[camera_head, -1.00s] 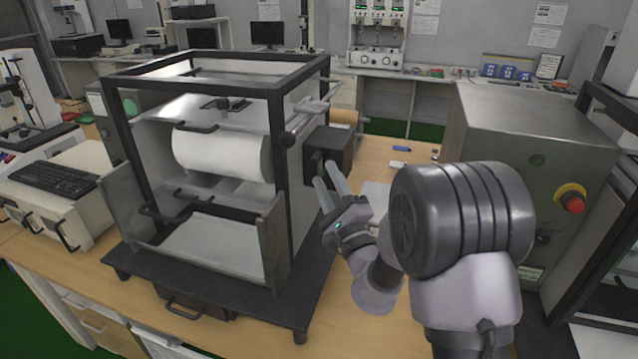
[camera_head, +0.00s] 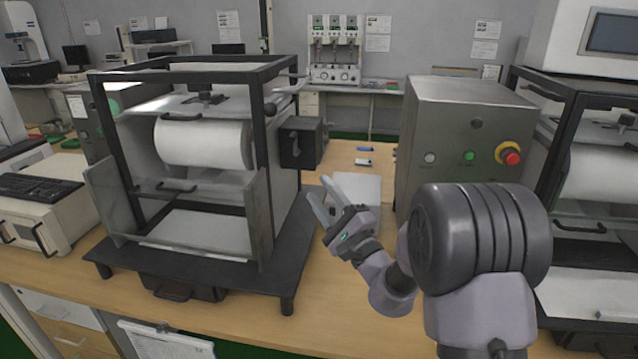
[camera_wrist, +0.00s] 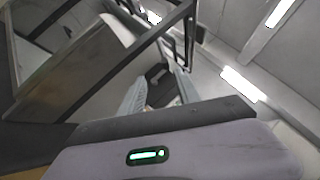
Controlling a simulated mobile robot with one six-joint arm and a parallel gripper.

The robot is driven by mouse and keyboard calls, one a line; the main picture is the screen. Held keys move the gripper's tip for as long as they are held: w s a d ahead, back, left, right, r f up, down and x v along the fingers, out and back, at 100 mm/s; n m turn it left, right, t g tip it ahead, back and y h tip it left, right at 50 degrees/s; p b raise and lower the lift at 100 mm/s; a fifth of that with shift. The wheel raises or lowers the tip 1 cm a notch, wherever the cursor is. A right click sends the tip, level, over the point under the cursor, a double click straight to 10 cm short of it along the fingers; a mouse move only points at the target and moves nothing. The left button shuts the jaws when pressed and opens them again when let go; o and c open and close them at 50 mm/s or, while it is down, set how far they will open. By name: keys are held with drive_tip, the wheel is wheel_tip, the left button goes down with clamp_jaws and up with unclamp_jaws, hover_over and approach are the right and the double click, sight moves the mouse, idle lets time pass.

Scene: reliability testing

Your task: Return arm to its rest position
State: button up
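My gripper (camera_head: 317,188) is in the middle of the head view, at the end of my bent grey arm. Its two pale fingers are spread apart with nothing between them, and they point up and to the left. The gripper is in front of a white sheet or pad on the bench, right of the framed drum machine (camera_head: 262,215) and below its black box (camera_head: 300,143). In the wrist view the fingers (camera_wrist: 160,88) are also apart and empty, with the machine's dark frame beyond them.
A steel control box (camera_head: 465,140) with a red emergency button (camera_head: 509,154) stands close right of my gripper. A second framed drum machine (camera_head: 590,180) is at the far right. A keyboard (camera_head: 38,187) lies at left. The wooden bench (camera_head: 330,300) has clear room in front.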

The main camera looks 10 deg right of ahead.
drive_tip(key=s+a+r+n+g+y, duration=0.25)
drive_tip(key=s+a+n+g, duration=0.35)
drive_tip(key=s, duration=0.4)
drive_tip(key=s+a+r+n+g+y, duration=0.2)
drive_tip(key=s+a+n+g+y, duration=0.2)
drive_tip(key=s+a+g, duration=0.4)
drive_tip(key=s+d+f+n+g+h, duration=0.1)
drive_tip(key=s+f+g+h, duration=0.2)
drive_tip(key=s, duration=0.5)
drive_tip(key=s+d+f+n+h, duration=0.2)
drive_tip(key=s+f+h, duration=0.2)
drive_tip(key=s, duration=0.3)
drive_tip(key=s+d+f+t+h, duration=0.1)
drive_tip(key=s+d+h, duration=0.1)
drive_tip(key=d, duration=0.4)
drive_tip(key=s+d+f+t+h, duration=0.1)
drive_tip(key=s+d+t+h, duration=0.1)
drive_tip(key=d+h, duration=0.3)
drive_tip(key=shift+s+d+f, duration=0.3)
drive_tip(key=shift+d+f, duration=0.1)
drive_tip(key=shift+d, duration=0.35)
